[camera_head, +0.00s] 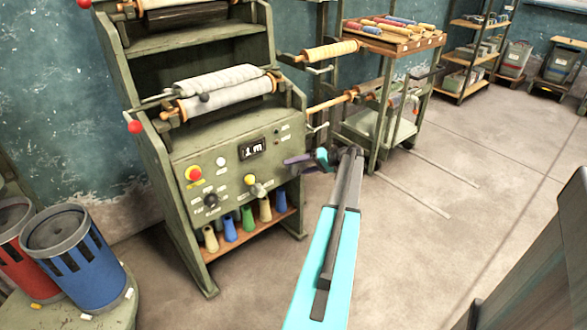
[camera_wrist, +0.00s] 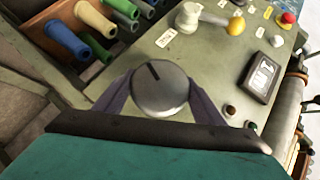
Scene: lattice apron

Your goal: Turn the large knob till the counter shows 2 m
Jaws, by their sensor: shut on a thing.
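The large round grey knob (camera_wrist: 160,92) with a dark pointer line is on the green machine panel in the wrist view. My gripper (camera_wrist: 160,100) is shut on it, with one purple finger on each side. In the head view my gripper (camera_head: 299,161) is at the panel's right edge, and I cannot make out the knob there. The counter (camera_head: 252,148) is a small black window left of my gripper and reads 1 m. It also shows in the wrist view (camera_wrist: 262,77), turned sideways.
The panel also carries a red button (camera_head: 193,173), a black knob (camera_head: 210,200) and a yellow-and-white lever (camera_head: 254,185). Coloured cones (camera_head: 247,218) stand on a shelf below. A blue bin (camera_head: 80,262) is at the left. The floor at the right is mostly clear.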

